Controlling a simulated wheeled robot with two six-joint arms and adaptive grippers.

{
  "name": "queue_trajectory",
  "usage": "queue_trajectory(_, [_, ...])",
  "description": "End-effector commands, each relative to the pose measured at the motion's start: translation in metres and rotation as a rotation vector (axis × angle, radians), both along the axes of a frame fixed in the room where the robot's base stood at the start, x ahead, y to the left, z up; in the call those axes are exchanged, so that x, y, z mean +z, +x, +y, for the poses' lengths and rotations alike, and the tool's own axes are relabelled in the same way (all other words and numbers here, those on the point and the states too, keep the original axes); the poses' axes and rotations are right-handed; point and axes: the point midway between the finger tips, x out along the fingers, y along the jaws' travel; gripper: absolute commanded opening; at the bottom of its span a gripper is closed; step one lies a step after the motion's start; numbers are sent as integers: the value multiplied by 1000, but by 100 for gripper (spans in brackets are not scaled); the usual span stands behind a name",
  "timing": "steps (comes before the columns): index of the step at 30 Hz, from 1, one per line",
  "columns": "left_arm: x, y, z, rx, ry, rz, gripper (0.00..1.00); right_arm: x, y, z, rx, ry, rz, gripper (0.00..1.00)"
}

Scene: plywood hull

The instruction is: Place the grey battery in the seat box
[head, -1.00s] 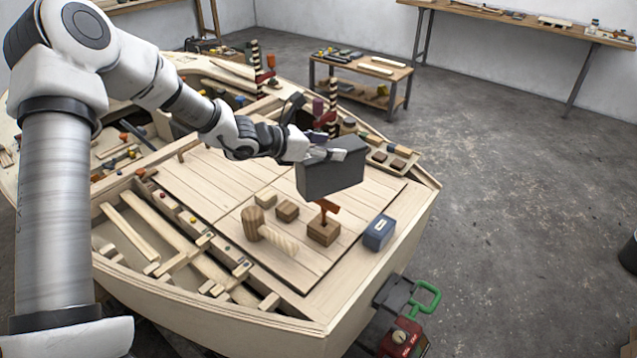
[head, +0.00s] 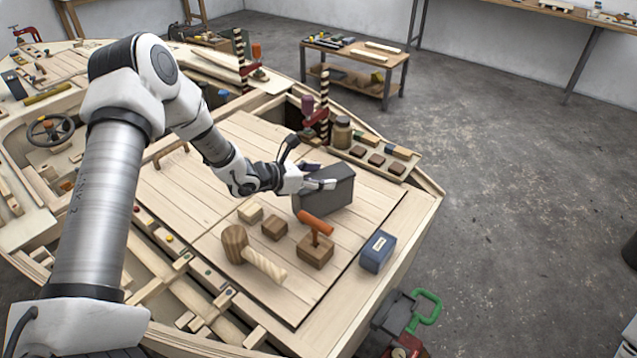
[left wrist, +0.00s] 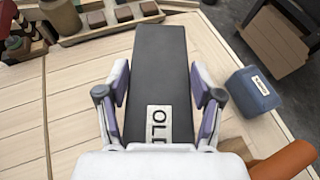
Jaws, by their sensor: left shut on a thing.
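The grey battery (head: 330,190) is a dark grey block; in the left wrist view it (left wrist: 161,75) has a white label reading "OLD", partly covered. My left gripper (head: 322,180) is shut on it, with a finger on each side (left wrist: 160,100). The battery is over the plank deck panel (head: 210,190), behind the orange-handled wooden block; I cannot tell whether it touches the planks. I cannot tell for sure which part of the hull is the seat box. My right gripper is out of view.
A striped post (head: 322,105) and a jar (head: 342,132) are behind the battery. Bare planks lie to its left.

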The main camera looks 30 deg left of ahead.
Motion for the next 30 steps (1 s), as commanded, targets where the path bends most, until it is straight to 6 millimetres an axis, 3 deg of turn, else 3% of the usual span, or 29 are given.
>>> queue_trajectory(4, [-21,0,-1,-2,1,-1,0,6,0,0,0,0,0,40])
queue_trajectory(14, [-26,0,0,0,0,-2,0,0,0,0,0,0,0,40])
queue_trajectory(15, [-25,0,0,-1,0,0,77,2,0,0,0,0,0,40])
queue_trajectory(16, [-25,0,0,-1,0,0,87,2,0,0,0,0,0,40])
queue_trajectory(17, [-25,0,0,-1,0,0,91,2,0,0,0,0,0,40])
queue_trajectory(30, [-20,-6,5,3,-3,-1,91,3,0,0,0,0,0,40])
